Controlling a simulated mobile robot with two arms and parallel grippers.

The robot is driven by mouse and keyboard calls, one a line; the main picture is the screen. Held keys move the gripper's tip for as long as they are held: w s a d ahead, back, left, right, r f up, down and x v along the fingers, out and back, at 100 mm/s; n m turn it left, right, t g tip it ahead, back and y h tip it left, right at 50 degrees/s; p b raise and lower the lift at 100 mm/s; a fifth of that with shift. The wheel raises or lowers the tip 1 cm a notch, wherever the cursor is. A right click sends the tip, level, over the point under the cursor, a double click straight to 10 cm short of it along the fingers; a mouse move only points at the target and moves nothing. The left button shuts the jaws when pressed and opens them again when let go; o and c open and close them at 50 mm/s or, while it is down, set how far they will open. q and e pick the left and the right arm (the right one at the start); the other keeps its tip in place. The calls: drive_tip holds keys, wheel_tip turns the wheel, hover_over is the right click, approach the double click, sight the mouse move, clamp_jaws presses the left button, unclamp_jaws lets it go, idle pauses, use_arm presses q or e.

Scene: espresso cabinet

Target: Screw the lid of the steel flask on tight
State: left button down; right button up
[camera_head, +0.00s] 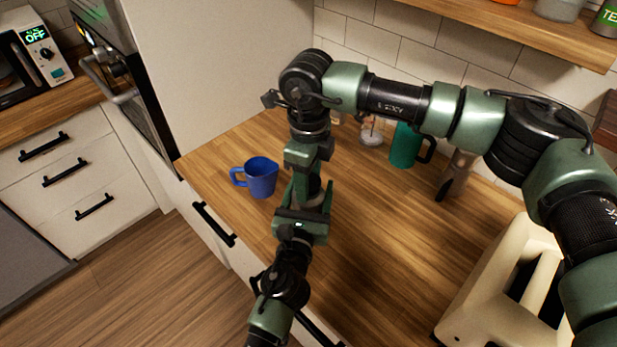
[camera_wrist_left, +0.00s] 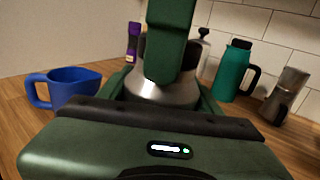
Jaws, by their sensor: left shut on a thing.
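The steel flask (camera_head: 318,197) stands on the wooden counter, mostly hidden by my arms in the head view. In the left wrist view its silver body (camera_wrist_left: 150,92) shows between my left fingers. My left gripper (camera_head: 306,193) comes in from the front and is shut on the flask; its fingers also show in the left wrist view (camera_wrist_left: 163,92). My right gripper (camera_head: 308,158) points down directly above the flask, and a green part of it (camera_wrist_left: 172,40) covers the flask's top in the left wrist view. The lid is hidden, and I cannot tell whether the right fingers are closed on it.
A blue jug (camera_head: 261,178) stands to the left. Behind are a teal jug (camera_head: 404,147), a glass press (camera_head: 371,133) and a purple bottle (camera_wrist_left: 133,42). A steel pot (camera_wrist_left: 285,96) is to the right. A cream toaster (camera_head: 487,285) stands front right; counter before it is clear.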

clamp_jaws()
drive_tip(key=shift+m, duration=0.3)
drive_tip(key=o, duration=1.4)
unclamp_jaws()
drive_tip(key=shift+o, duration=0.2)
drive_tip(key=shift+r, duration=0.1)
wheel_tip(320, 180, up, 12)
use_arm(q)
drive_tip(key=shift+c, duration=1.2)
unclamp_jaws()
